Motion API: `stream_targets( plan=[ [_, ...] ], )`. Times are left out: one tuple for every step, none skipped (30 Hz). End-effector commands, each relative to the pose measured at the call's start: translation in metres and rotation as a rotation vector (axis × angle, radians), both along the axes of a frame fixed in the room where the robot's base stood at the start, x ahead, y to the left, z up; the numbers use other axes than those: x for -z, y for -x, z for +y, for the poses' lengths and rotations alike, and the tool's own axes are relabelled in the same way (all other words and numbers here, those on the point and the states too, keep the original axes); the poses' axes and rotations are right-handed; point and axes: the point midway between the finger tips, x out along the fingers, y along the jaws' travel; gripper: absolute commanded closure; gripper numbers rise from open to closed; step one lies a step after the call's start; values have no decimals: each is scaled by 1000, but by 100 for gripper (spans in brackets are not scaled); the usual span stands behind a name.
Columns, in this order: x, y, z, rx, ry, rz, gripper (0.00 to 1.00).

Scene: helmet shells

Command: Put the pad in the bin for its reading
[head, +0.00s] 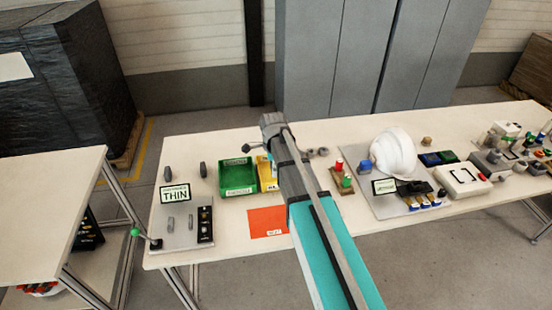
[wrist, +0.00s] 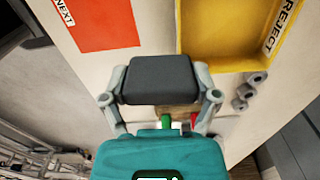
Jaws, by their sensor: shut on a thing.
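My gripper (wrist: 160,96) is shut on a dark grey pad (wrist: 160,78), with one pale finger at each end of it in the wrist view. The pad is in the air near the yellow REJECT bin (wrist: 188,45), outside it in the picture. In the head view my arm hides most of the yellow bin (head: 266,184) and the pad cannot be made out. A green bin (head: 237,162) stands left of the yellow one; its label is too small to read. A sign reading THIN (head: 175,194) stands on a grey plate (head: 180,241) at the left.
A red mat (head: 268,222) marked NEXT lies in front of the bins. Two dark pieces (head: 203,169) stand behind the sign. A lever with a green ball (head: 135,232) is at the table's left end. A white helmet (head: 394,153) and several small parts fill the right side.

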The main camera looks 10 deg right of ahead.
Motion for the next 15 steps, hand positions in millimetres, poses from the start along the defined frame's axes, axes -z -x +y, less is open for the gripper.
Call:
stream_targets(
  plan=[
    [8,-13,-2,-3,0,0,51],
    [11,-18,-3,-6,0,0,51],
    [15,-26,-4,-10,0,0,51],
    [18,-32,-6,-13,0,0,51],
    [21,-39,-8,-17,0,0,51],
    [25,-48,-10,-22,0,0,51],
    [29,-54,-11,-25,0,0,51],
    [32,-61,-13,-29,0,0,51],
    [36,-69,-15,-34,0,0,51],
    [38,-75,-17,-38,0,0,51],
    [41,-81,-18,-42,0,0,51],
    [44,-87,-20,-46,0,0,51],
    [46,-92,-21,-49,0,0,51],
    [48,-96,-22,-52,0,0,51],
    [50,-101,-24,-56,0,0,51]
  ],
)
